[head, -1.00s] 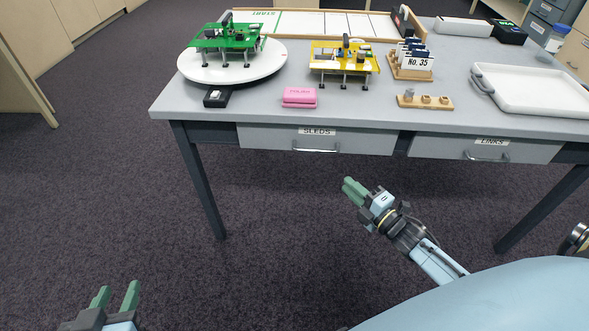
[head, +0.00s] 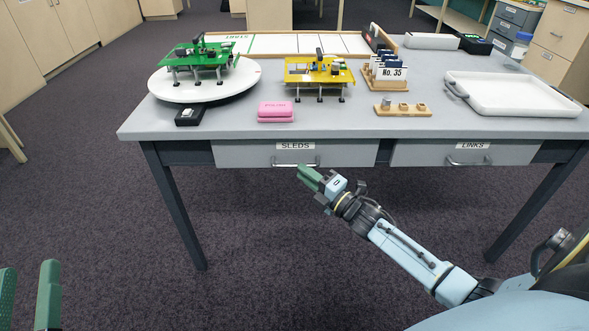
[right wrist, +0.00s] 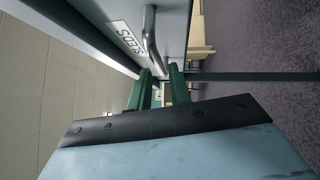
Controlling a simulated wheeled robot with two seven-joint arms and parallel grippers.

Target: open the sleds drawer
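The sleds drawer (head: 240,153) is shut under the table's left half, with a SLEDS label (head: 296,146) and a metal bar handle (head: 296,165). My right gripper (head: 308,175) is just below and in front of this handle, tilted up toward it. In the right wrist view, its two green fingers (right wrist: 160,88) stand apart with a gap between them, and the drawer handle (right wrist: 152,42) lies ahead, its near end close to the fingertips. I cannot tell whether they touch. My left gripper (head: 27,292) is open and empty at the lower left, away from the table.
The links drawer (head: 425,153) is shut to the right. The tabletop (head: 345,122) holds a turntable with a green board, a yellow board, a pink block (head: 276,111) and a white tray (head: 510,108). Dark table legs stand at either side; the floor in front is clear.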

